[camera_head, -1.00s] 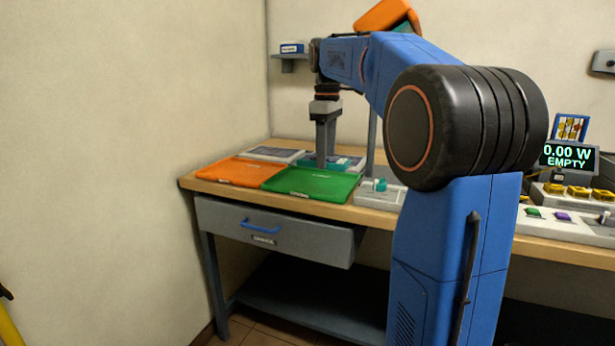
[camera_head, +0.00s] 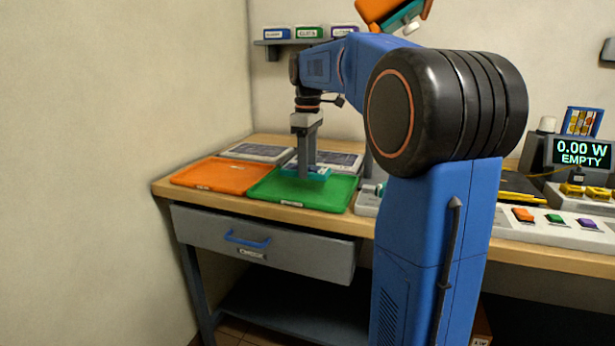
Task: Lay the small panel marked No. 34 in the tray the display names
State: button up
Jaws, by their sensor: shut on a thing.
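My gripper (camera_head: 305,172) points down over the rear part of the green tray (camera_head: 290,196). It is shut on a small teal-edged panel (camera_head: 321,174). The panel looks flat and close above the tray; I cannot tell whether it touches it. No number is readable on it. The orange tray (camera_head: 215,175) lies empty to the left of the green one. My arm hides part of the bench.
Grey panels (camera_head: 257,151) lie behind the trays. A shelf (camera_head: 280,43) on the wall holds several small labelled boxes. A control box (camera_head: 545,222) with orange, green and purple buttons lies at the right. A grey drawer (camera_head: 270,243) is under the bench top.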

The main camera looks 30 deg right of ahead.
jog(key=shift+f, duration=1.9)
jog(key=shift+f, duration=0.1)
jog(key=o, duration=1.3)
jog(key=shift+c, duration=0.2)
notch_tip(320, 180, up, 12)
jog(key=shift+r, duration=0.1)
jog(key=s+a+f+m+t, duration=0.1)
jog(key=s+a+f+m, duration=0.1)
jog(key=s+a+f, duration=0.3)
jog(key=s+a+f+m+t, duration=0.2)
jog(key=s+a+f, duration=0.4)
jog(key=s+f, duration=0.6)
jog(key=s+a+f+m+t, duration=0.1)
jog(key=s+a+f+m, duration=0.2)
jog(key=s+f, duration=0.6)
jog(key=s+a, duration=0.2)
jog(key=s, duration=0.2)
jog(key=shift+a+f+m+t, duration=0.15)
jog(key=shift+f+m+t, duration=0.15)
jog(key=shift+f+t, duration=0.1)
